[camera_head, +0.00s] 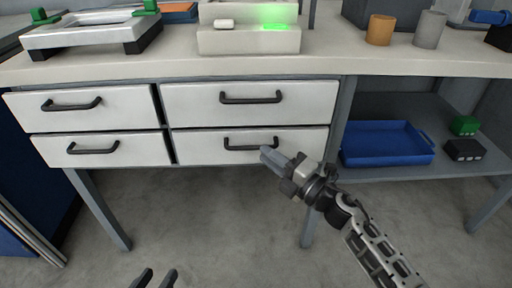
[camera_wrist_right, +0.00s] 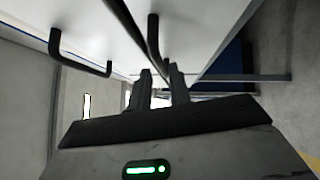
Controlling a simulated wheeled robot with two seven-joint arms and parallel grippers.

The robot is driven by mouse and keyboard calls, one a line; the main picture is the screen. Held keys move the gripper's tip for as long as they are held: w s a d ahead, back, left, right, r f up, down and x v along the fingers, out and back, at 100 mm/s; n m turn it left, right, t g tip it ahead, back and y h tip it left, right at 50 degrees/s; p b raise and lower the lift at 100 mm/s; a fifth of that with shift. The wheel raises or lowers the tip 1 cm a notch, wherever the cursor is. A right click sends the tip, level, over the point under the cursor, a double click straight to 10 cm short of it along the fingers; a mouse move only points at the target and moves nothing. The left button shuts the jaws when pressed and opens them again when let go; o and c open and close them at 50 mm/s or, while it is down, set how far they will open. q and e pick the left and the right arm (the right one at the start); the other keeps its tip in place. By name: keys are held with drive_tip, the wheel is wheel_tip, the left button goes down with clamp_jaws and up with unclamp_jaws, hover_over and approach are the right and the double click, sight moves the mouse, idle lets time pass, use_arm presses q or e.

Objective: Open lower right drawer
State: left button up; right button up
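The lower right drawer (camera_head: 198,148) is a white front under the bench, flush with its neighbours and shut. Its dark bar handle (camera_head: 243,148) is at mid-front. My right gripper (camera_head: 268,156) is at the right end of this handle, slightly below it, fingers pointing left. In the right wrist view, its two fingers (camera_wrist_right: 161,88) stand apart with a gap between them. A dark handle (camera_wrist_right: 153,40) comes down close to the fingertips there; I cannot tell whether it lies between them. My left gripper (camera_head: 155,279) is at the bottom edge, its fingers apart and empty, away from the drawers.
Three other white drawers are shut: upper right (camera_head: 193,103), upper left (camera_head: 130,103) and lower left (camera_head: 130,145). A blue tray (camera_head: 388,158) and small green and black boxes stand on the shelf at right. The floor (camera_head: 215,220) before the drawers is clear.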

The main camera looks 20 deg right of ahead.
sight(256, 147)
use_arm(q)
drive_tip(key=shift+w+r, duration=0.1)
use_arm(e)
drive_tip(key=shift+x, duration=2.35)
use_arm(q)
drive_tip(key=shift+d, duration=0.1)
